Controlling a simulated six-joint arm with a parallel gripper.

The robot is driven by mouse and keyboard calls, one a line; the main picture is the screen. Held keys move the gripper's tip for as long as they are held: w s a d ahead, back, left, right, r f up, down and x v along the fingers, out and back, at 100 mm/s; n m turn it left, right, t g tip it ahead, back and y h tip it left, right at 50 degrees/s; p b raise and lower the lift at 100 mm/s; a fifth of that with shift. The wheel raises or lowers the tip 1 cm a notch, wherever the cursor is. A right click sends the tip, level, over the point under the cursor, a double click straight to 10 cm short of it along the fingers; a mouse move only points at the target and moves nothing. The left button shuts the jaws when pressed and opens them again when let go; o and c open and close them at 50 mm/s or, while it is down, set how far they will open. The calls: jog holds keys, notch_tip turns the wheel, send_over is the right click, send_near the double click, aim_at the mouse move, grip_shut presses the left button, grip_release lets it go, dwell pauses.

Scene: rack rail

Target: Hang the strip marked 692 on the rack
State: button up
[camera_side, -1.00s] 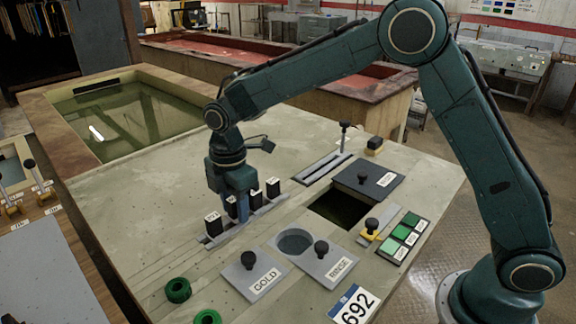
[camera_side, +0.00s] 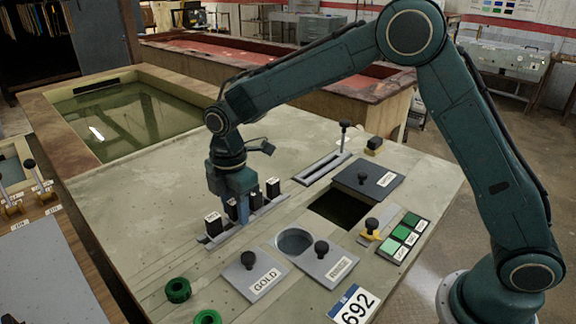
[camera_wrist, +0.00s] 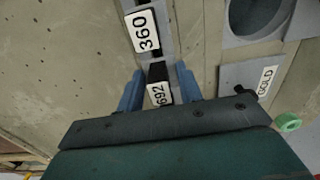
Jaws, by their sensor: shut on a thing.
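The strip marked 692 (camera_wrist: 158,92) shows in the wrist view as a black piece with a white label, between the two blue fingers of my gripper (camera_wrist: 159,86). My gripper is shut on it. In the side view my gripper (camera_side: 242,212) points down at the grey rail (camera_side: 214,240), among several black label-topped pieces. The fingers and arm partly hide the held strip there, and I cannot tell whether it is clear of the rail. A strip marked 360 (camera_wrist: 145,30) stands in line beyond it.
A blue-and-white card reading 692 (camera_side: 355,306) lies at the table's front edge. The GOLD lid (camera_side: 254,274), RINSE lid (camera_side: 330,265), round opening (camera_side: 295,241) and dark square well (camera_side: 340,208) lie to the right. A slotted plate (camera_side: 322,168) is behind; green rings (camera_side: 178,289) are in front.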

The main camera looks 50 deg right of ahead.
jog(key=shift+f, duration=0.35)
dwell(0.5)
jog(key=o, duration=0.9)
jog(key=shift+r, duration=0.15)
jog(key=shift+r, duration=3.35)
jog(key=shift+r, duration=0.1)
